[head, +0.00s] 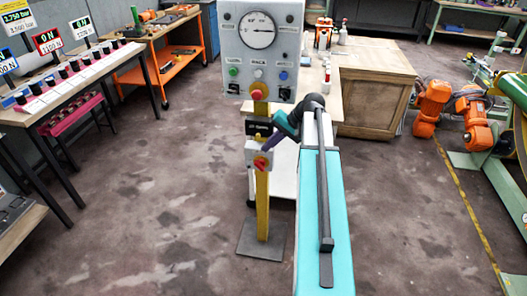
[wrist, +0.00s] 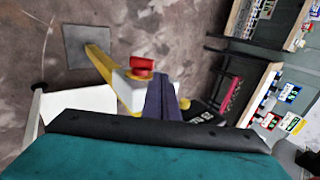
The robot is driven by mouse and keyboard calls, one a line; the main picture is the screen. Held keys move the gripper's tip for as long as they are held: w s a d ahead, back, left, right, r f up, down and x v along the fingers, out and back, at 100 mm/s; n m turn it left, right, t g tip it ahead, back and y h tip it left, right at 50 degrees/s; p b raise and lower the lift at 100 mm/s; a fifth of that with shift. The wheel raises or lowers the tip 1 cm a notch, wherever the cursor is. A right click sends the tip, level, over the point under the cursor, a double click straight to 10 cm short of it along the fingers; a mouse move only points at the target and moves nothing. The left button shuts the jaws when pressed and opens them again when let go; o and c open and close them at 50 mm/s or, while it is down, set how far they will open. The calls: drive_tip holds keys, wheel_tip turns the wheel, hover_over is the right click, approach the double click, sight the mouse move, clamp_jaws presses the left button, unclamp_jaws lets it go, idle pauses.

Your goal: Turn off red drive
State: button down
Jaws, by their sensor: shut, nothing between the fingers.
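A red rotary switch (head: 261,163) sits on a small white box (head: 252,152) on the yellow post (head: 262,205). In the wrist view, the red knob (wrist: 142,66) stands out from a yellow plate on the white box (wrist: 128,90). My gripper (head: 268,146) is shut and empty, just above and slightly right of the switch. Its purple fingers (wrist: 158,92) appear in the wrist view close beside the knob. I cannot tell whether they touch it. The fingers hide part of the box.
A small black box (head: 259,128) is just above the switch. A wooden workbench (head: 375,85) stands behind. The floor left of the post is clear.

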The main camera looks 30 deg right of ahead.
drive_tip(key=shift+v, duration=1.1)
drive_tip(key=shift+a, duration=0.1)
drive_tip(key=s+a+f+n+g, duration=0.1)
drive_tip(key=s+a+f+g, duration=0.15)
drive_tip(key=a+f, duration=0.6)
drive_tip(key=s+a+f+n+g+h, duration=0.1)
drive_tip(key=s+a+f, duration=0.3)
drive_tip(key=f, duration=0.7)
drive_tip(key=s+a+f+n+g, duration=0.1)
drive_tip(key=s+a+f+g, duration=0.1)
drive_tip(key=a+f, duration=0.65)
drive_tip(key=s+a+f+n+g+h, duration=0.1)
drive_tip(key=s+a+f+n, duration=0.1)
drive_tip(key=s+f, duration=0.4)
drive_tip(key=s+a+f+n+g+h, duration=0.2)
drive_tip(key=s+a+f, duration=0.3)
drive_tip(key=s, duration=0.6)
drive_tip(key=s+a+f+n+g+h, duration=0.1)
drive_tip(key=s+a+f+g, duration=0.1)
drive_tip(key=s+f, duration=0.5)
drive_tip(key=shift+s+a+n, duration=0.4)
drive_tip(key=shift+s+a, duration=0.3)
drive_tip(key=shift+a, duration=0.2)
drive_tip(key=shift+f, duration=0.1)
